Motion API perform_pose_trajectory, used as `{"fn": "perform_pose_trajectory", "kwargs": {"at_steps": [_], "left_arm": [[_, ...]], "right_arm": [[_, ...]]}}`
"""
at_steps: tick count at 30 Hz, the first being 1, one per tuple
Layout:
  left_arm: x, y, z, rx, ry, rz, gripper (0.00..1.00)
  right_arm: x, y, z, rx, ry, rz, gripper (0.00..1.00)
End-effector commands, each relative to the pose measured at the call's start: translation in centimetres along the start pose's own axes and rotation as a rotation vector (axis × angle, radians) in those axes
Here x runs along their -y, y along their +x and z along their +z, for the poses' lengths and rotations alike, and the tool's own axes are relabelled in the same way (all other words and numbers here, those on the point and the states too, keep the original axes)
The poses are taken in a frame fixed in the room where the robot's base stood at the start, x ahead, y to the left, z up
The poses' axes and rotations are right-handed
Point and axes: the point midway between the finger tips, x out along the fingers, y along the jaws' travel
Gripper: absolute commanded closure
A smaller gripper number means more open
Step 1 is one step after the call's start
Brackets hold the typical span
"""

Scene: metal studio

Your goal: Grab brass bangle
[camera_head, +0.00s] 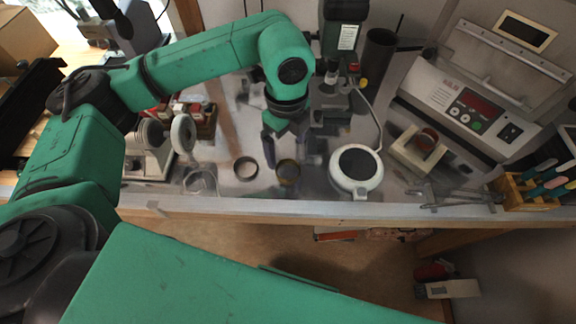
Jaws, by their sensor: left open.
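The brass bangle (289,181) appears as a yellowish ring on the bench near its front edge, though the picture is soft there. A second, darker brownish ring (245,178) lies to its left, apart from it. My left gripper (284,156) points down just behind and above the brass bangle, with its dark fingers spread and nothing seen between them. I cannot tell whether a fingertip touches the bangle. My right gripper is not in view.
A round white device with a dark top (356,182) stands close to the right of the bangle. A clear glass dish (200,181) and a polishing machine (148,155) stand left. Pliers-like tools (455,195) lie at right. The bench's front edge (300,206) is close.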

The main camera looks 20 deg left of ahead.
Motion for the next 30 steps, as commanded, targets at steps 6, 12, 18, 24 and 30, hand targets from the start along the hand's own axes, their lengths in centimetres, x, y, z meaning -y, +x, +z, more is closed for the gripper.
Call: {"fn": "perform_pose_trajectory", "kwargs": {"at_steps": [6, 12, 18, 24, 30], "left_arm": [[-0.1, 2.8, 0.0, -0.001, -0.001, 0.004, 0.00], [-0.1, 6.6, 0.1, -0.001, -0.001, 0.003, 0.00], [0.0, 7.7, 0.1, 0.000, 0.000, -0.001, 0.00], [0.0, 7.6, 0.1, 0.000, 0.000, -0.001, 0.54], [0.0, 7.6, 0.1, 0.000, -0.001, -0.001, 0.79]], "right_arm": [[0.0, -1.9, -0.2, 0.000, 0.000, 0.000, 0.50], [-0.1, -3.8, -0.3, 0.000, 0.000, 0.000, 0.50], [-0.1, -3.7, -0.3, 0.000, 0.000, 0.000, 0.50], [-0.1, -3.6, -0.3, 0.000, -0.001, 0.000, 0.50], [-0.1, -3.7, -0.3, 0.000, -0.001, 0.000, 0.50]]}}
